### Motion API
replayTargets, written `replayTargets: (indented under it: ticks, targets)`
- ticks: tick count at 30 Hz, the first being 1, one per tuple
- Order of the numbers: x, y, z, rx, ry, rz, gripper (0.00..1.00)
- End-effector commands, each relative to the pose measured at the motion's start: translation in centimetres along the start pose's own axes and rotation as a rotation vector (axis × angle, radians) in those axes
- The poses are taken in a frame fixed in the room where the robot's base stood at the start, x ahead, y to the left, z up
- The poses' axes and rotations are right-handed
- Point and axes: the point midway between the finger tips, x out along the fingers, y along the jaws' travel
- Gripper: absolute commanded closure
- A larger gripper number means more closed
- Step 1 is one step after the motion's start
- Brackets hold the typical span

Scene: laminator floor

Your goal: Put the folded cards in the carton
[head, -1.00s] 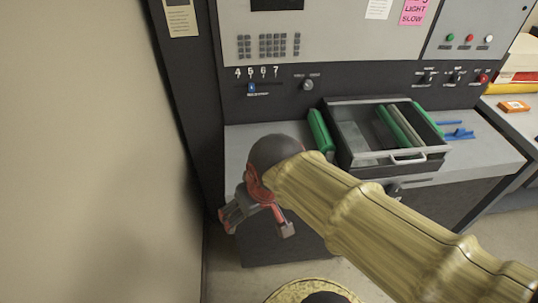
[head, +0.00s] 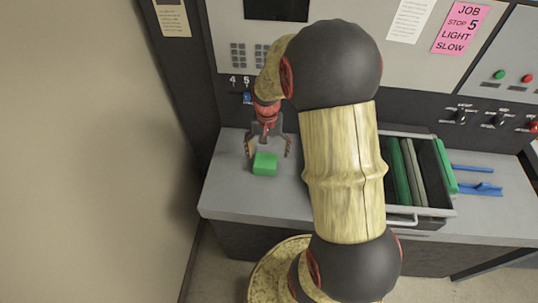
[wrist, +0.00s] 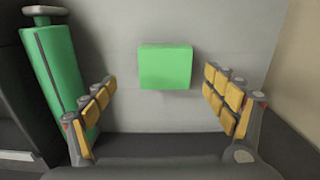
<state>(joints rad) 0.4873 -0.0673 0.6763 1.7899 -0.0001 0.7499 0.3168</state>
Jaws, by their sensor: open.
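My gripper (head: 268,150) is open and points down over the left part of the grey worktop. A small green block (head: 264,163) lies on the worktop just below it. In the wrist view the green block (wrist: 165,67) shows between the two spread fingers, with clear gaps on both sides and nothing held. I cannot make out folded cards or a carton in the current views.
A dark open tray (head: 425,212) with green and grey bars stands right of my arm, which hides part of it. A green roller (wrist: 58,75) lies left of the fingers in the wrist view. Blue pieces (head: 482,188) lie farther right. A wall is at left.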

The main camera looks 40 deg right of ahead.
Motion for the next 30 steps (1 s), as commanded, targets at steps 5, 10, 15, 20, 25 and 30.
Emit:
replayTargets:
  ticks: [5, 10, 15, 20, 25, 30]
  targets:
    - [0.4, -0.1, -0.1, 0.038, 0.006, -0.002, 0.14]
    - [2.1, -0.1, -0.1, 0.040, 0.005, -0.002, 0.14]
    - [3.2, -0.2, -0.2, 0.039, 0.006, -0.002, 0.14]
    - [5.2, -0.6, -0.6, 0.038, 0.004, -0.001, 0.14]
    - [7.5, -0.7, -0.7, 0.039, 0.004, -0.001, 0.14]
    - [7.8, -0.7, -0.8, 0.039, 0.008, -0.003, 0.14]
